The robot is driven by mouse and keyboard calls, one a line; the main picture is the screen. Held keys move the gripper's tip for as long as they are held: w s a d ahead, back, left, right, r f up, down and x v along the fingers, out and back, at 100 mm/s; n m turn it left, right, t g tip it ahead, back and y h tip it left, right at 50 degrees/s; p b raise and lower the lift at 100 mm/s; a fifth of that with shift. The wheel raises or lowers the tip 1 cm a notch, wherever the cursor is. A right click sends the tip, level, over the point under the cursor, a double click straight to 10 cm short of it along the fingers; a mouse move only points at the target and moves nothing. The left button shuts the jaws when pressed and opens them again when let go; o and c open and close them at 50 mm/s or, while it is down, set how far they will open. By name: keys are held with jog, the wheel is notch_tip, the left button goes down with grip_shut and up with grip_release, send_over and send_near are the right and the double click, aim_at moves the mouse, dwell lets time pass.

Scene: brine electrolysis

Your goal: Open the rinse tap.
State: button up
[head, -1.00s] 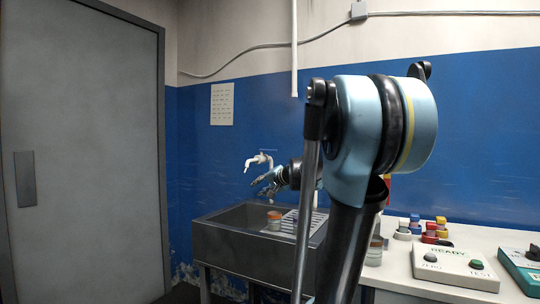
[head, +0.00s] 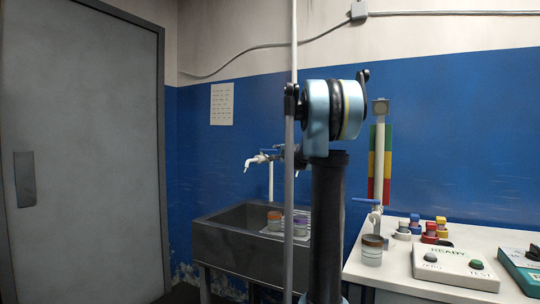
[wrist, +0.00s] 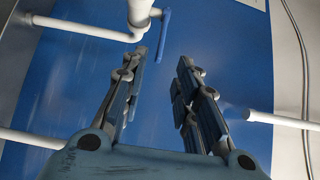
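The rinse tap (head: 254,161) is a white pipe with a bent spout above the sink (head: 222,234), and a blue lever (head: 269,151) on top. In the wrist view the blue lever (wrist: 166,34) hangs beside the white pipe (wrist: 140,12). My gripper (wrist: 164,55) is open and empty, its two fingers well apart. The lever's free end shows between the fingertips, nearer the left one; I cannot tell its depth or whether they touch. In the head view my gripper is mostly hidden behind my arm, just right of the tap.
Jars with orange (head: 274,217) and purple (head: 300,221) bands stand on the sink's drainer. A grey door (head: 82,150) is at left.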

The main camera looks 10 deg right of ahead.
jog(key=w, duration=0.4)
jog(key=w+a, duration=0.1)
jog(key=w, duration=0.4)
jog(key=w+a, duration=0.1)
jog(key=w, duration=0.3)
jog(key=shift+w+a, duration=0.1)
jog(key=shift+w, duration=0.3)
